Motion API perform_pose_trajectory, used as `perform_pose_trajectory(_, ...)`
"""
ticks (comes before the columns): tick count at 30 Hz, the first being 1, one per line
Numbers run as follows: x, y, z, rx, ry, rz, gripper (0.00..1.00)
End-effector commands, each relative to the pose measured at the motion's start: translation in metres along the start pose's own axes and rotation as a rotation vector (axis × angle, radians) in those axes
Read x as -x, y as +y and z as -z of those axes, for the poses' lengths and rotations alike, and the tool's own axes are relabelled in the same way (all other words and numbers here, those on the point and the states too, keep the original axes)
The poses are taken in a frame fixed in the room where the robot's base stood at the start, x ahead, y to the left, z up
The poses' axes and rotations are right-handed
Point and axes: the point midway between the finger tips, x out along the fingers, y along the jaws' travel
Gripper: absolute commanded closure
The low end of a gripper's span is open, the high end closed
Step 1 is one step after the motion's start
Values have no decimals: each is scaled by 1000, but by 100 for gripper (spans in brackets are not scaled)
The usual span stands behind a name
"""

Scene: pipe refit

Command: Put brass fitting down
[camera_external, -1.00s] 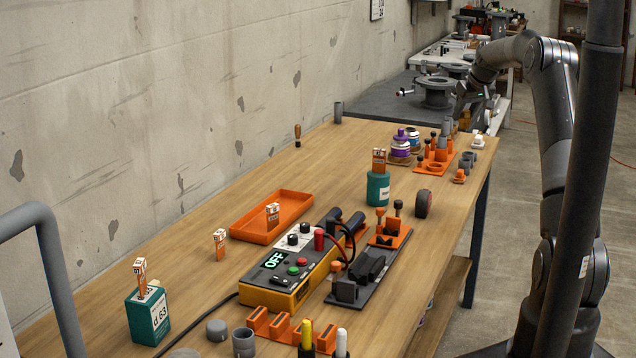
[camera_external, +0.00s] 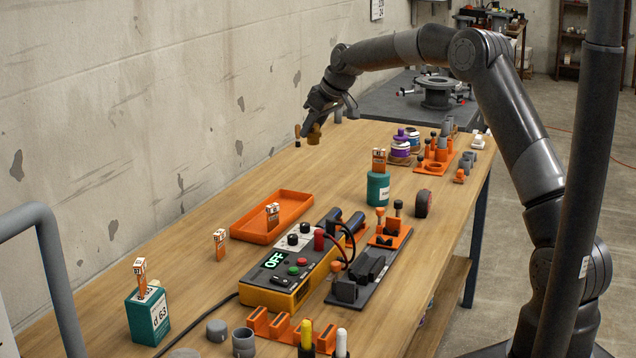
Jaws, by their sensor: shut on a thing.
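My gripper (camera_external: 312,127) is at the far end of the wooden bench, close to the wall. It is shut on a small brass fitting (camera_external: 314,134), which hangs at the fingertips. The fitting appears to be above the bench top (camera_external: 345,160) or close to it; I cannot tell whether it touches. A small brown-handled tool (camera_external: 297,133) stands just left of the fitting. The fingertips are small and partly dark in this view.
An orange tray (camera_external: 250,233), a teal container (camera_external: 377,190) and a yellow power unit (camera_external: 285,290) stand nearer. Purple-and-white containers (camera_external: 400,146) and an orange rack (camera_external: 437,165) stand to the right. The bench between the fitting and the teal container is clear.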

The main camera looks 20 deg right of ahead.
Motion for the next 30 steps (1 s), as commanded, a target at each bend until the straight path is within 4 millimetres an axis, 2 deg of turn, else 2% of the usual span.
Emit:
perform_pose_trajectory(1,-4,-30,9,35,1,20,88)
perform_pose_trajectory(9,-20,-171,33,193,-1,110,88)
perform_pose_trajectory(12,-21,-212,36,238,-1,136,88)
perform_pose_trajectory(15,-22,-245,37,273,-1,156,88)
perform_pose_trajectory(18,-22,-270,37,301,-1,172,88)
perform_pose_trajectory(24,-21,-308,36,342,-1,196,88)
perform_pose_trajectory(30,-56,-307,15,342,-5,197,88)
